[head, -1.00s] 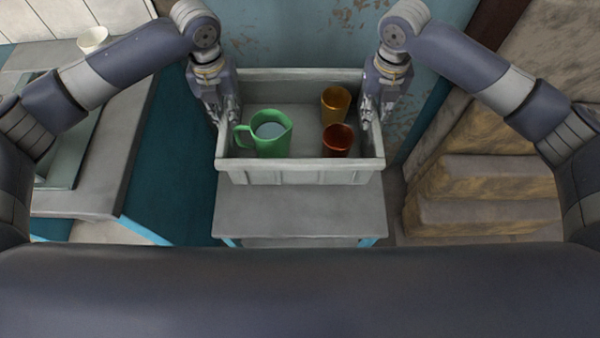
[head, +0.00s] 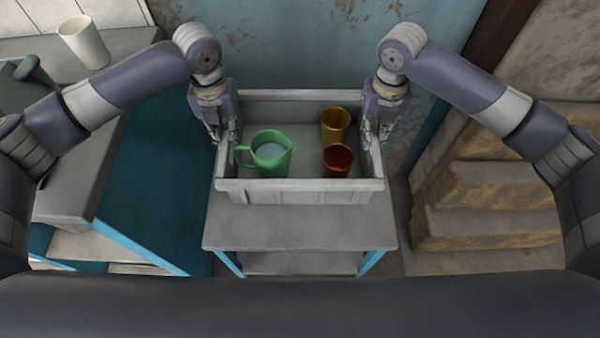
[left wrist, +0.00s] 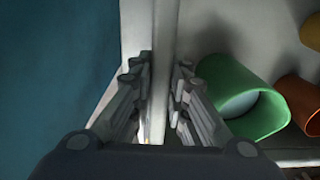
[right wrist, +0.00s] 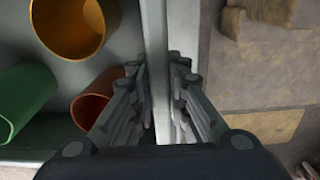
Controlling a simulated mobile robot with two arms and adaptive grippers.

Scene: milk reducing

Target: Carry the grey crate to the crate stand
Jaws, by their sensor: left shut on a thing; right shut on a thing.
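The grey crate (head: 300,192) is in the middle of the head view, level and upright. It holds a green jug (head: 270,158) with pale liquid, an orange cup (head: 335,125) and a red-brown cup (head: 338,160). My left gripper (head: 222,138) is shut on the crate's left wall, which also shows between its fingers in the left wrist view (left wrist: 158,85). My right gripper (head: 374,140) is shut on the right wall, seen in the right wrist view (right wrist: 157,60). The crate stand (head: 300,232), a grey-topped table with blue legs, is below the crate. I cannot tell whether they touch.
A grey counter (head: 65,190) with a white cup (head: 84,42) and a dark object stands at the left. Stacked tan blocks (head: 490,200) stand at the right. A worn blue wall (head: 290,45) is behind the crate.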

